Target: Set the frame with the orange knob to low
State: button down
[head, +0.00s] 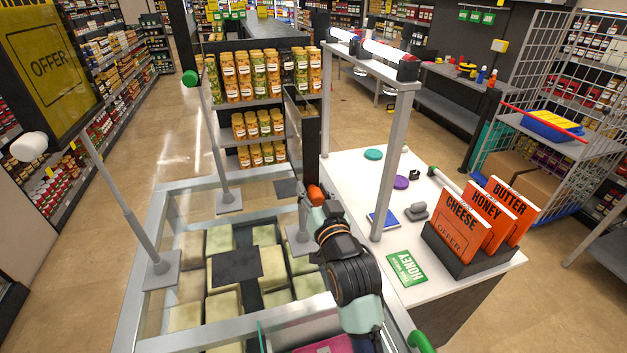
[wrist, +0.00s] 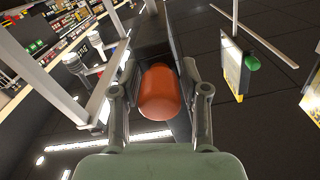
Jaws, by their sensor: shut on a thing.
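The orange knob (head: 314,194) sits near the top of a short grey pole whose square base (head: 300,240) stands on the glass-sided case. The wrist view shows the knob (wrist: 160,92) up close. My gripper (head: 312,200) is shut on it, with one finger on each side in the wrist view (wrist: 160,95). A dark upright sign frame (head: 311,140) rises right behind the knob, seen nearly edge-on. The knob's pole is partly hidden by my gripper.
A green-knobbed pole (head: 190,78) stands to the left. A white-knobbed pole (head: 28,147) stands farther left, near a yellow OFFER sign (head: 50,65). Right of my arm, a white counter (head: 345,170) holds a grey post (head: 393,165) and orange cards (head: 463,223).

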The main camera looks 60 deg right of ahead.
jog(key=shift+f, duration=1.1)
jog(key=c, duration=0.8)
grip_release()
jog(key=shift+d+f, duration=0.1)
jog(key=shift+r, duration=0.2)
jog(key=shift+s, duration=0.1)
jog(key=v, duration=1.2)
